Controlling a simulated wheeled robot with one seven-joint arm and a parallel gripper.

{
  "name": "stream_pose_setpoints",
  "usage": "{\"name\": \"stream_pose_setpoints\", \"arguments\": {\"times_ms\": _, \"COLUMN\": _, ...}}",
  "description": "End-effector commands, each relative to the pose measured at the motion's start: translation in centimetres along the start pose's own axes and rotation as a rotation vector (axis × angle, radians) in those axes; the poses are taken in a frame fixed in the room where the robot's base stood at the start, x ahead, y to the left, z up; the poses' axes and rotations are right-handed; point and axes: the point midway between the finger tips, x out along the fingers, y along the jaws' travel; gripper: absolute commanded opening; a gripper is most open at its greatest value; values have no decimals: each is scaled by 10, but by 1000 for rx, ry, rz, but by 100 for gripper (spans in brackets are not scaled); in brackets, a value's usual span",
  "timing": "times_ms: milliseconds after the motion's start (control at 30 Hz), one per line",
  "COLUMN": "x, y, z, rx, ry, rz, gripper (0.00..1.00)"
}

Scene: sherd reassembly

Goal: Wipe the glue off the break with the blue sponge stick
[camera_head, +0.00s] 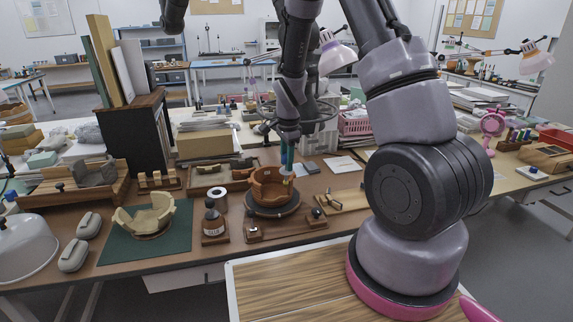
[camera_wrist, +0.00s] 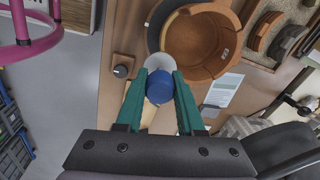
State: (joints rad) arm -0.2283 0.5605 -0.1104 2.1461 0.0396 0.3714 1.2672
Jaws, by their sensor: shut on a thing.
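My gripper (camera_head: 287,165) points down over the brown broken bowl (camera_head: 264,185), which stands on a dark round stand (camera_head: 273,211). In the wrist view my gripper's green fingers (camera_wrist: 160,80) are shut on a round blue thing, which looks like the end of the blue sponge stick (camera_wrist: 159,88). A pale disc shows just beyond it, beside the bowl's rim. Glue cannot be made out.
A cream broken vessel (camera_head: 146,215) sits on a green mat (camera_head: 178,245). A tray of sherds (camera_head: 222,174) lies behind.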

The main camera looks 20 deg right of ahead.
Motion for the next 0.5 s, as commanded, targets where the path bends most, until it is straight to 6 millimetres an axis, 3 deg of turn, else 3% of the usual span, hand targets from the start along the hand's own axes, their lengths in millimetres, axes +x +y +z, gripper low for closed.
{"name": "stream_pose_setpoints", "arguments": {"times_ms": 500, "x": -25, "y": 3, "z": 1, "rx": -1, "ry": 0, "rz": 0, "gripper": 6}}
